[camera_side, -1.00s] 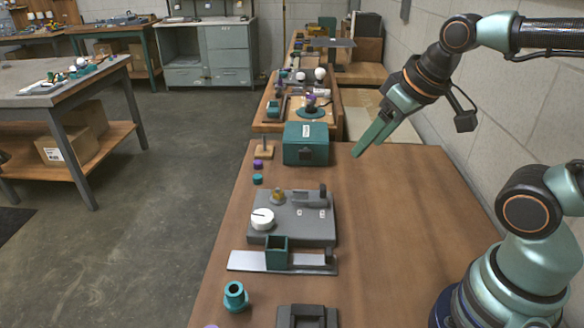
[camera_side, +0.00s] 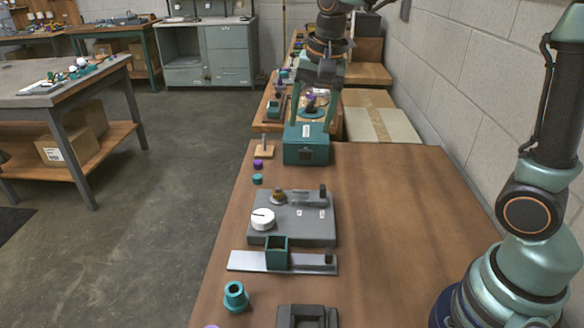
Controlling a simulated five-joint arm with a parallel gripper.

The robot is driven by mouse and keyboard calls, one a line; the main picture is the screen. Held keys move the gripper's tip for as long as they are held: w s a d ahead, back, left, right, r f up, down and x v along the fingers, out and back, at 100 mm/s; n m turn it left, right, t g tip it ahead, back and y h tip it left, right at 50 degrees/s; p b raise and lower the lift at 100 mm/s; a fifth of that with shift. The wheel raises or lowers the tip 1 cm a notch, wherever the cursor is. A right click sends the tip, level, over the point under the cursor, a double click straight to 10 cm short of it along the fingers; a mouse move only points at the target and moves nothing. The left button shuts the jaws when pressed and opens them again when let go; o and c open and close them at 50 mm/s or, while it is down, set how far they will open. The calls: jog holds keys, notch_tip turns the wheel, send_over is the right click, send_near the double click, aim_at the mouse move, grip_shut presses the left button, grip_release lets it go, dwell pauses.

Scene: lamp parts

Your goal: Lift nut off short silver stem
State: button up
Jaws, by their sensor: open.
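My gripper (camera_side: 311,125) points down with its two teal fingers spread apart and nothing seen between them. In the picture its fingertips are over the teal box (camera_side: 305,153) at the back of the bench; its exact height cannot be told. A wooden block with a thin upright peg (camera_side: 264,149) stands just left of the box. In front of it, a small purple piece (camera_side: 258,164) and a small teal piece (camera_side: 257,180) sit near the bench's left edge. A brass-coloured piece (camera_side: 278,197) sits on the grey fixture. I cannot tell which piece is the nut on the short silver stem.
The grey fixture (camera_side: 315,229) carries a white knob (camera_side: 263,219). The bench's right side (camera_side: 400,220) is clear.

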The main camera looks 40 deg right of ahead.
jog(key=w+a+f+m+g, duration=0.2)
jog(key=w+f+m, duration=0.5)
jog(key=w+f, duration=0.15)
notch_tip(320, 180, down, 12)
jog(key=shift+f, duration=0.15)
dwell(0.3)
grip_shut()
jog(key=c, duration=0.8)
grip_release()
grip_shut()
jog(key=shift+r, duration=0.9)
jog(key=shift+r, duration=1.45)
